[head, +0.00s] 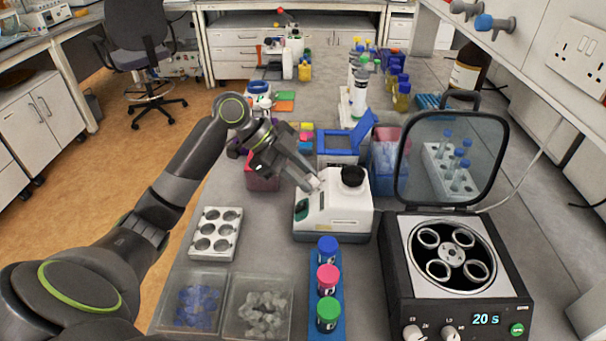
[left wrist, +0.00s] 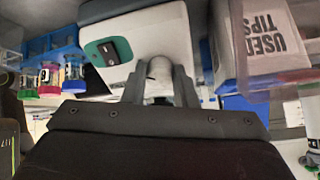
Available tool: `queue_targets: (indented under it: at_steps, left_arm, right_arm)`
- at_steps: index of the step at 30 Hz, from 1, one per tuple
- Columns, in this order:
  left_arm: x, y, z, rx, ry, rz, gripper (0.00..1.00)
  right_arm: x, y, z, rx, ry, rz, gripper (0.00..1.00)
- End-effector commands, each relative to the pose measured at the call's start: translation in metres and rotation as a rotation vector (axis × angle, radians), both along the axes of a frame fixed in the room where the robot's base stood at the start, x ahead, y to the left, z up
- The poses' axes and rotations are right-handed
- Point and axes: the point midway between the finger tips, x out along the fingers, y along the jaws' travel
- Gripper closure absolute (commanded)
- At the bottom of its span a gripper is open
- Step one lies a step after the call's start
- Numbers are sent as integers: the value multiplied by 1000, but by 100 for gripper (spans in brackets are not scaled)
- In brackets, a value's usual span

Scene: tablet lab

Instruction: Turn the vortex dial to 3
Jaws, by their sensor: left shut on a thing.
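The vortex mixer (head: 338,215) is a white box with a black cup (head: 353,176) on top, standing mid-bench. A green panel with a dark switch shows on its face in the left wrist view (left wrist: 108,52). My left gripper (head: 314,184) reaches the mixer's left side from above. In the left wrist view its two fingers (left wrist: 160,85) are shut on the pale round vortex dial (left wrist: 160,68), one finger on each side. The dial's numbers and pointer cannot be read; the fingers hide part of it. My right gripper is not in view.
A centrifuge (head: 395,265) with its lid up stands right of the mixer. A blue rack (head: 313,310) with capped tubes stands just in front. A grey well plate (head: 215,234) and bins lie to the left. An open blue-lidded box (head: 338,145) stands behind.

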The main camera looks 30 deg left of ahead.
Motion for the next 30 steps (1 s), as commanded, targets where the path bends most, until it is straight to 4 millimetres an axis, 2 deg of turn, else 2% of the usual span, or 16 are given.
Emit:
queue_targets:
  at_steps: [4,5,10,20,25,30]
  left_arm:
    - [0,0,-1,1,1,-1,97]
    - [0,0,0,1,1,-1,73]
    - [0,0,0,1,1,1,53]
    - [0,2,1,1,-1,1,53]
    - [-3,13,12,4,-3,3,53]
    - [-9,32,31,6,-1,3,53]
  right_arm:
    - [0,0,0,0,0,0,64]
    - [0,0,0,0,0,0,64]
    - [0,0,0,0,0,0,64]
    - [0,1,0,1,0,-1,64]
    - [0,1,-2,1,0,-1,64]
    - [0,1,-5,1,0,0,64]
